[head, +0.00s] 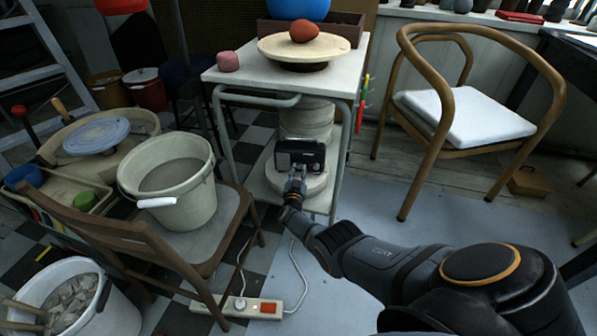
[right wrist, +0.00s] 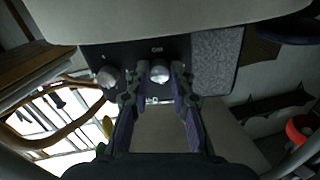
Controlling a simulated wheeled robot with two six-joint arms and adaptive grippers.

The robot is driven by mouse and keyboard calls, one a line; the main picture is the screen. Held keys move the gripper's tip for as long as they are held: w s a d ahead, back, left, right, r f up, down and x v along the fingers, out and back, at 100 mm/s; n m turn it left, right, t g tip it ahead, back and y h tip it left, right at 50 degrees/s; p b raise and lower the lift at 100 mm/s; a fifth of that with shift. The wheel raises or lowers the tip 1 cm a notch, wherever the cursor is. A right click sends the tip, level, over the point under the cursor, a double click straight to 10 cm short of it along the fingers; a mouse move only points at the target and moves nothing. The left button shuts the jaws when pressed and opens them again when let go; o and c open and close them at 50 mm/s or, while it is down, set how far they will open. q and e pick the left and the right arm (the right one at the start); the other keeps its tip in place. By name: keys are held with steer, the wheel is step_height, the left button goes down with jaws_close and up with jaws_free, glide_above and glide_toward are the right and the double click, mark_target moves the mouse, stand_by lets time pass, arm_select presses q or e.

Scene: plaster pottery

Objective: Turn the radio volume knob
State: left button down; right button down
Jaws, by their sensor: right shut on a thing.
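The radio (head: 300,153) is a small dark box on the lower shelf of the white side table. In the right wrist view it shows as a black panel (right wrist: 125,57) with a grey speaker area (right wrist: 216,60) on the right. Two silver knobs show there: one at the left (right wrist: 107,76) stands free, and the volume knob (right wrist: 160,72) in the middle is between my fingertips. My right gripper (head: 297,172) is at the radio's front, and in the wrist view its fingers (right wrist: 160,76) are shut on that middle knob. My left gripper is not in view.
A wooden chair with a white bucket (head: 172,190) stands left of my right arm. A cushioned armchair (head: 470,115) stands to the right. A power strip (head: 255,306) with a cable lies on the floor. A turntable with a reddish lump (head: 304,31) is on the table top.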

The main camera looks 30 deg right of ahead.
steer(key=c, duration=1.2)
jaws_free()
steer(key=shift+o, duration=0.2)
steer(key=shift+s+a+f, duration=0.15)
steer(key=shift+s+a, duration=0.2)
steer(key=v, duration=1.1)
